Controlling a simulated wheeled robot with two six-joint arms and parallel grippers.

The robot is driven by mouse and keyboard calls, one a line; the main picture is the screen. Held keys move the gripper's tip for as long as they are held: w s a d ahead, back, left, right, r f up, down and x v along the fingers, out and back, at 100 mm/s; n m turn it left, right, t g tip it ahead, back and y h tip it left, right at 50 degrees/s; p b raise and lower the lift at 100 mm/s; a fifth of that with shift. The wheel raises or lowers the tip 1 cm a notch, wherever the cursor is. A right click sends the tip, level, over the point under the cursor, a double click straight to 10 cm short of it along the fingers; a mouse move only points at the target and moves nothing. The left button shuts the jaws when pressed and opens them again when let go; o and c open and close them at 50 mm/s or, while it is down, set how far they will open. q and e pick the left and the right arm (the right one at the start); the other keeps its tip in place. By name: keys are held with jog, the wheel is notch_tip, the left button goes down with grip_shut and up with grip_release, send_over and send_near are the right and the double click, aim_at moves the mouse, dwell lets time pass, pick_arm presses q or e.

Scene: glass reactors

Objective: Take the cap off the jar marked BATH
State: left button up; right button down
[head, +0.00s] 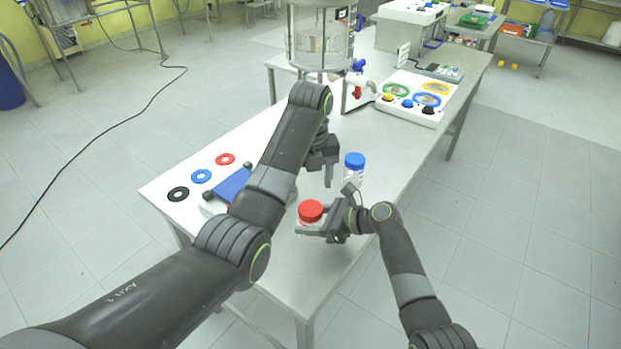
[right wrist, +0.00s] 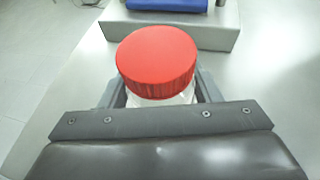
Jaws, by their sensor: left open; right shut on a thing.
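A clear jar (right wrist: 160,100) with a ribbed red cap (right wrist: 156,58) stands upright near the front of the table. The cap (head: 311,209) also shows in the head view. My right gripper (head: 310,229) is shut on this jar's body, below the cap, and the cap is on. A second jar (head: 353,179) with a blue cap (head: 355,159) stands farther back. My left gripper (head: 329,175) is open and empty, fingers down, left of the blue-capped jar. I cannot read a BATH marking on either jar.
On the table (head: 285,283), a blue-topped scale-like device (head: 230,187) lies left of the jars. Black (head: 178,194), blue (head: 201,176) and red (head: 225,159) rings lie at the left edge. A glass reactor (head: 320,40) and a control panel (head: 417,98) stand behind.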

aim_at(310, 208)
pick_arm(q)
jog(key=shift+f, duration=4)
